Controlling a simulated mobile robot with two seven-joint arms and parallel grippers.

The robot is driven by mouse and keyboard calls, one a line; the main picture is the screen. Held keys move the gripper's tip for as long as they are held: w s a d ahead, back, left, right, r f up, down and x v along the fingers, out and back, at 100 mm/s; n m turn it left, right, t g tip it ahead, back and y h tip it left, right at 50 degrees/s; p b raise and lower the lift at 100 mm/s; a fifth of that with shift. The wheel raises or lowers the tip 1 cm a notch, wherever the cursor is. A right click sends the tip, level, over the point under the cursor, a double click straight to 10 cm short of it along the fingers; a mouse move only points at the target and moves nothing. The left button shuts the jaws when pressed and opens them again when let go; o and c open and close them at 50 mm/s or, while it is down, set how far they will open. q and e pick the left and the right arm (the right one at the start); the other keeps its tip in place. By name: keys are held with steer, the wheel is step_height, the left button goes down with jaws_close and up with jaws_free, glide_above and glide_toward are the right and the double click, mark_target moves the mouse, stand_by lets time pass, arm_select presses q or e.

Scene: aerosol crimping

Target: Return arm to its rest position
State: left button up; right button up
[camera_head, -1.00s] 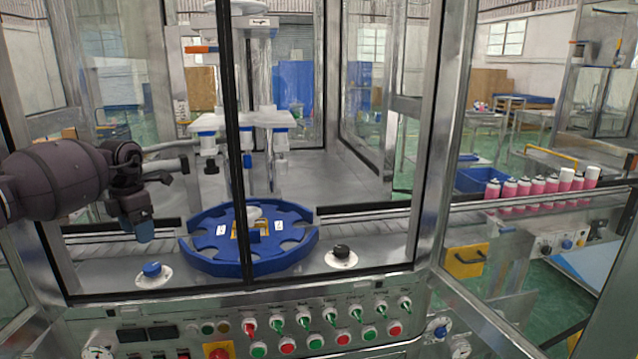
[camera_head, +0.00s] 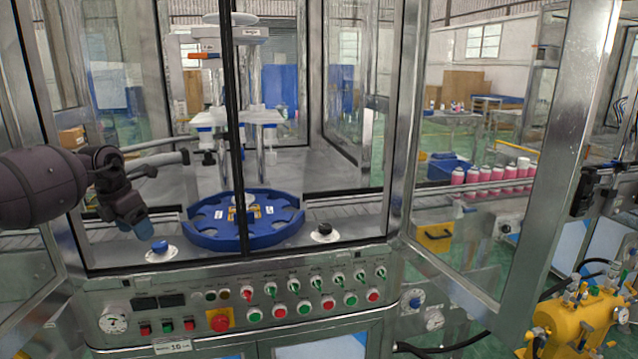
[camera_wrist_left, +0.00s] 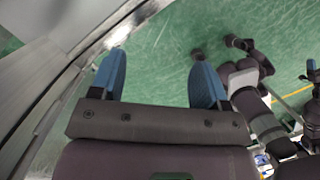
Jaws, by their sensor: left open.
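My left arm comes in from the left in the head view, in front of the crimping machine's framed panes. My left gripper (camera_head: 136,224) hangs at its end with blue fingertips, left of the blue round indexing plate (camera_head: 243,241) and just above a blue push button (camera_head: 160,246). In the left wrist view the two blue fingers of the left gripper (camera_wrist_left: 158,75) stand wide apart with nothing between them, above green floor.
The machine's control panel (camera_head: 250,305) with knobs and buttons lies below. Pink cans (camera_head: 490,172) stand in a row on the conveyor at right. A metal frame post (camera_head: 565,120) and a yellow device (camera_head: 575,325) are at the right. Green floor shows in the left wrist view.

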arm_select(q)
steer(key=w+d+r+t+h, duration=0.2)
steer(key=d+r+h, duration=0.15)
steer(key=d, duration=0.55)
steer(key=w+d+r+t+h, duration=0.1)
steer(key=d+r+t+h, duration=0.2)
steer(key=d, duration=0.6)
steer(key=s+d+f+n+t+h, duration=0.1)
steer(key=s+d+n+t+h, duration=0.1)
steer(key=d+n+h, duration=0.3)
steer(key=s+d+f+n+t+h, duration=0.2)
steer(key=s+d+n, duration=0.1)
steer(key=d+n, duration=0.3)
steer(key=s+a+f+n+t+y, duration=0.25)
steer(key=s+f+n+y, duration=0.35)
steer(key=f+n, duration=0.45)
steer(key=s+a+f+n+t+y, duration=0.2)
steer(key=s+a+f+n+y, duration=0.2)
steer(key=s+f+n, duration=0.7)
steer(key=s+a+f+n+g+y, duration=0.2)
steer(key=s+a+f+n, duration=0.2)
steer(key=s+f, duration=0.4)
steer(key=s+a+f+n+g+y, duration=0.2)
steer(key=s+f, duration=0.7)
steer(key=s, duration=0.6)
steer(key=a+n+y, duration=0.1)
steer(key=a+n, duration=0.1)
steer(key=shift+s+a+f, duration=0.15)
steer(key=shift+a+f, duration=0.05)
steer(key=shift+a, duration=0.1)
